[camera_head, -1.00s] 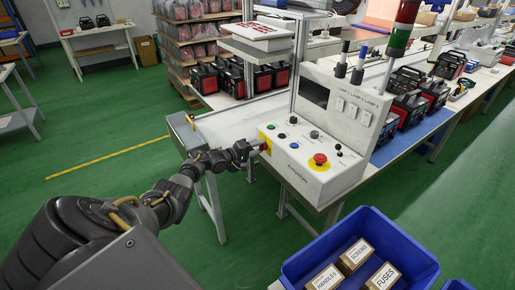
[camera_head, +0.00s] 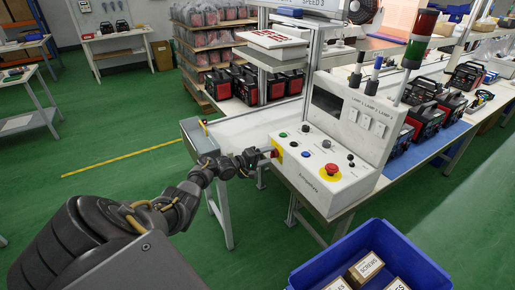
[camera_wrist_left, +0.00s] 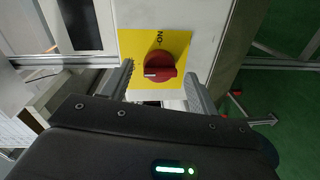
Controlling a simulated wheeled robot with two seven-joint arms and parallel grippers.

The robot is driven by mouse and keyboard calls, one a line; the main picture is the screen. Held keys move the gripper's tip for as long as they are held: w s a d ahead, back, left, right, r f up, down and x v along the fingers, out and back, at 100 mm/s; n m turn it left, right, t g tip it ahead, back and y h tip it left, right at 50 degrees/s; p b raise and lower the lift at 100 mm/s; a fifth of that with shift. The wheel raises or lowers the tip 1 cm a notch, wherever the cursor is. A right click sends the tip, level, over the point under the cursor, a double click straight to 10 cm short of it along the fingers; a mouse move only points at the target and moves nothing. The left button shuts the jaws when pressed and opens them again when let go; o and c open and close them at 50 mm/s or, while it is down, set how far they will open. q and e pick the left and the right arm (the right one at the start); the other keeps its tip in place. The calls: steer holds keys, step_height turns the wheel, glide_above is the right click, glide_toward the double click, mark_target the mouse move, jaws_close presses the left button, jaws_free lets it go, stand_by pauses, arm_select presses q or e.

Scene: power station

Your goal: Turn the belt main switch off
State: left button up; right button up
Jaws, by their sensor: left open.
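The belt main switch is a red rotary knob (camera_wrist_left: 160,66) on a yellow plate (camera_wrist_left: 128,42) with the marking "ON", seen in the left wrist view. It sits on the side of the white control box (camera_head: 325,185). My left gripper (camera_wrist_left: 158,80) is open, with one finger on each side of the knob. Whether the fingers touch the knob cannot be told. In the head view the left gripper (camera_head: 268,154) is at the yellow plate, and the knob is mostly hidden by it. My right gripper is not in view.
A red emergency button (camera_head: 330,170) and several small buttons are on the box's sloped top. A blue crate (camera_head: 400,245) with labelled boxes stands in front at the lower right. The conveyor (camera_head: 235,130) is behind the gripper. Green floor is free at the left.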

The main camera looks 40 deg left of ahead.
arm_select(q)
steer(key=p+v, duration=0.1)
steer(key=v, duration=0.8)
steer(key=shift+s, duration=0.3)
steer(key=shift+r, duration=0.1)
